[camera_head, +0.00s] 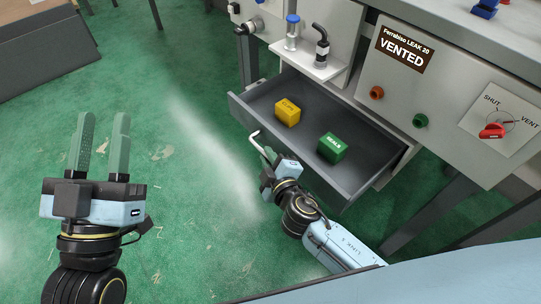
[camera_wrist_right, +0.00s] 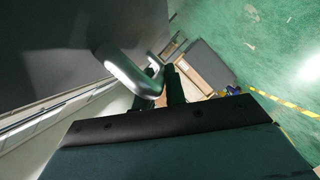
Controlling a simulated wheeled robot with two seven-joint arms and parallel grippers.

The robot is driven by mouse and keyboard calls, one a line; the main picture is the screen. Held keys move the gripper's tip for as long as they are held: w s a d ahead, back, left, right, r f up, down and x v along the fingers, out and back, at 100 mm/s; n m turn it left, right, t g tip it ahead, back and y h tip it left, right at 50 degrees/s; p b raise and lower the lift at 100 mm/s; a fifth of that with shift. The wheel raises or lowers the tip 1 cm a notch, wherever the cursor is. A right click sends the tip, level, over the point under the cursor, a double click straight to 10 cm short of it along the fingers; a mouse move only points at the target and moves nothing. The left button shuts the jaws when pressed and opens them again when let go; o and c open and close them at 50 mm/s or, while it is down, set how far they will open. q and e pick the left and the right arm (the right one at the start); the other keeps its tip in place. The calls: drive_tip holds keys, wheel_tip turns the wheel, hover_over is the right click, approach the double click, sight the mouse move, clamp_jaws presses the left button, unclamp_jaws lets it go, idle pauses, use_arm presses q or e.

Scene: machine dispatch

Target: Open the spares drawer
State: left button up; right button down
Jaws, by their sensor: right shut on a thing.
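The spares drawer (camera_head: 298,149) is pulled out from under the machine bench in the head view. Inside it lie a yellow box marked CLIPS (camera_head: 287,111) and a green box marked SEALS (camera_head: 333,148), apart from each other. A pale bar handle (camera_head: 257,140) is on the drawer's front. My right gripper (camera_head: 268,163) is at the handle, shut on it; its fingers are mostly hidden. In the right wrist view the metal handle (camera_wrist_right: 125,72) runs to the dark fingers. My left gripper (camera_head: 103,135) is open and empty above the green floor, left of the drawer.
The machine panel (camera_head: 445,100) above the drawer carries a VENTED sign (camera_head: 403,49), a red SHUT/VENT knob (camera_head: 492,131) and two round ports. A small shelf (camera_head: 312,64) with fittings overhangs the drawer's back left. Floor left of the drawer is clear.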

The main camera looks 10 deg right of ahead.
drive_tip(key=c, duration=1.5)
unclamp_jaws()
drive_tip(key=shift+o, duration=0.2)
